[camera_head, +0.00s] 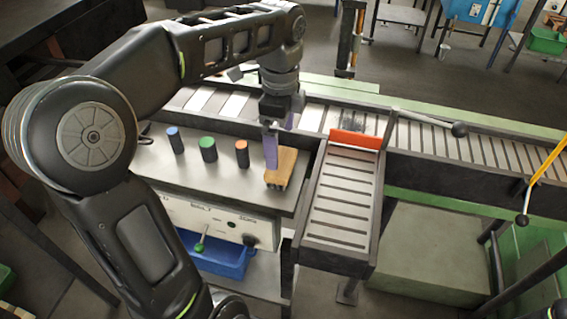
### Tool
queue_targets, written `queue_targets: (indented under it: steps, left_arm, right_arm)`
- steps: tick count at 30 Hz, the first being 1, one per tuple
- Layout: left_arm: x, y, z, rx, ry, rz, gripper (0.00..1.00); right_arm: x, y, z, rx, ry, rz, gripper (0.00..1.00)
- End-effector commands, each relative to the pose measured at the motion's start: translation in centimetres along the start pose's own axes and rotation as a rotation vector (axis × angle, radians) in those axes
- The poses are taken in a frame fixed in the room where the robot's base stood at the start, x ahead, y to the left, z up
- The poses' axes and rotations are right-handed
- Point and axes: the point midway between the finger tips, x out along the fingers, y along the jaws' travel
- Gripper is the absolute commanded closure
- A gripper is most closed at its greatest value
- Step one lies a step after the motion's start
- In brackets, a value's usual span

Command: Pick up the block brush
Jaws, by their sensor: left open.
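The block brush (284,168) is a tan wooden block with darker bristles at its lower edge. It sits near the right end of the grey bench top. My left gripper (272,152) points down right at the brush, with a purple finger beside the block's upper left side. The jaws are open. I cannot tell whether a finger touches the block, and the far finger is mostly hidden. My right gripper is not in view.
Three dark cylinders with blue (175,139), green (207,149) and orange (241,153) tops stand left of the brush on the bench (222,181). A roller chute (340,205) with an orange bar (355,139) adjoins the bench's right side. A conveyor runs behind. A blue bin (222,262) sits below.

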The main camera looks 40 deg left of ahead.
Motion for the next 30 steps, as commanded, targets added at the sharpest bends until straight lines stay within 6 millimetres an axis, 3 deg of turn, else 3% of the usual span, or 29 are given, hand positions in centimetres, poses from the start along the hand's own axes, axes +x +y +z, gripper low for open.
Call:
queue_targets:
  steps: [9, 20, 30]
  left_arm:
    - [2.5, 0.0, 0.0, 0.0, 0.0, 0.003, 0.0]
    - [2.9, -0.1, 0.0, -0.001, 0.0, 0.001, 0.0]
    - [7.2, -0.3, 0.1, -0.001, 0.0, 0.003, 0.0]
  right_arm:
    - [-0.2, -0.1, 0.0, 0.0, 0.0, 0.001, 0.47]
    - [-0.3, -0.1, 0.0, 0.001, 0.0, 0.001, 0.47]
    - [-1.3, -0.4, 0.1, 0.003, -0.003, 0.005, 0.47]
